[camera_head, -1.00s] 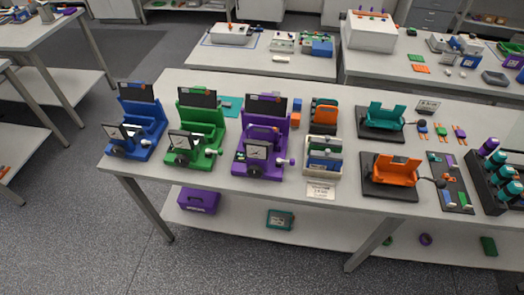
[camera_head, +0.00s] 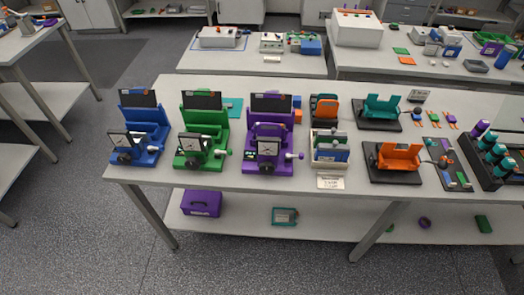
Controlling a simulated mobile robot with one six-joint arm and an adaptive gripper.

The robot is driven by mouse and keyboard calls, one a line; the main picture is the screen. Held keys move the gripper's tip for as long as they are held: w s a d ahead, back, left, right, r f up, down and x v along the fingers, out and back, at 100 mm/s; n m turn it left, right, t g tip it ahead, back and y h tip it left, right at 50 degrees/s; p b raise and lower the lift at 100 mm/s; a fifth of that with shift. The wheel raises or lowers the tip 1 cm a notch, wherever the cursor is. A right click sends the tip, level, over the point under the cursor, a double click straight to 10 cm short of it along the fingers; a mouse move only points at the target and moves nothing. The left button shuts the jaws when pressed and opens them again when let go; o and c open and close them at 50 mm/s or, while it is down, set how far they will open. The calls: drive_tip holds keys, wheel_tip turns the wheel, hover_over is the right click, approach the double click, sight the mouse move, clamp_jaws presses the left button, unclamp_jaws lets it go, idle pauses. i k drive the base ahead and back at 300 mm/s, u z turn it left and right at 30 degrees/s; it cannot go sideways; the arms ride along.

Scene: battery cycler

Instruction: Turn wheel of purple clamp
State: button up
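The purple clamp (camera_head: 271,130) stands upright on the front table, to the right of the green clamp (camera_head: 204,128) and the blue clamp (camera_head: 143,122). It has a black panel at its back and a square dial plate on its front. A dark round wheel (camera_head: 251,170) sits low at its front left. My gripper is not in view.
A white bin with upright cards (camera_head: 330,150) stands close to the right of the purple clamp. Teal (camera_head: 381,108) and orange (camera_head: 399,157) holders on black bases stand further right. The floor (camera_head: 90,230) in front of the table is clear.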

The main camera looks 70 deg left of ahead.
sight(266, 168)
drive_tip(key=k, duration=1.55)
drive_tip(key=u, duration=1.8)
drive_tip(key=i, duration=1)
drive_tip(key=z, duration=0.15)
